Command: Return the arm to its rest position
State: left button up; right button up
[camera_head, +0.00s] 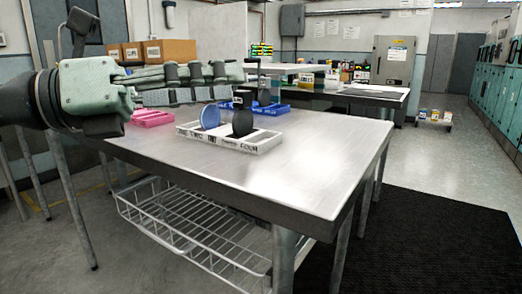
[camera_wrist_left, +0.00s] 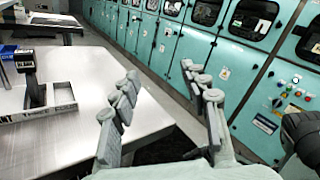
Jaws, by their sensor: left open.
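My left gripper (camera_head: 236,83) reaches in from the left, held above the table's far left part, with its fingers pointing right. In the left wrist view its two fingers (camera_wrist_left: 163,85) stand apart with nothing between them. The steel table (camera_head: 300,150) lies below. On it is a white rack (camera_head: 262,147) with word labels along its front, partly readable as TWO and FOUR. A blue disc (camera_head: 210,117) and a black disc (camera_head: 243,123) stand upright in the rack. My right gripper is not in view.
A pink tray (camera_head: 152,118) lies left of the rack, and a blue tray (camera_head: 272,108) lies behind it. A wire basket (camera_head: 190,225) hangs under the table. The table's right part is clear. Teal cabinets (camera_head: 500,80) line the right wall.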

pick_arm(q)
jog(key=w+a+n+t+y, duration=0.4)
jog(key=a+n+t, duration=0.7)
jog(key=n+t, duration=0.9)
jog(key=w+a+f+n+g+y, duration=0.25)
jog(key=a+f+n+y, duration=0.35)
jog(key=f+n+y, duration=0.35)
jog(key=w+a+f+n+g+y, duration=0.2)
jog(key=a+f+n+g+y, duration=0.4)
jog(key=f+n, duration=0.5)
jog(key=s+a+f+n+g+y, duration=0.1)
jog(key=s+f+g, duration=0.25)
jog(key=f, duration=0.55)
jog(key=s+f+n+g+y, duration=0.15)
jog(key=s+f, duration=0.25)
jog(key=f, duration=0.6)
jog(key=s+d+f+g+h, duration=0.3)
jog(key=s+f+g, duration=0.6)
jog(key=s+f, duration=0.75)
jog(key=s+d+p+x, duration=0.1)
jog(key=p+x, duration=0.3)
jog(key=x, duration=0.2)
jog(key=shift+a+f, duration=0.2)
jog(key=shift+f, duration=0.3)
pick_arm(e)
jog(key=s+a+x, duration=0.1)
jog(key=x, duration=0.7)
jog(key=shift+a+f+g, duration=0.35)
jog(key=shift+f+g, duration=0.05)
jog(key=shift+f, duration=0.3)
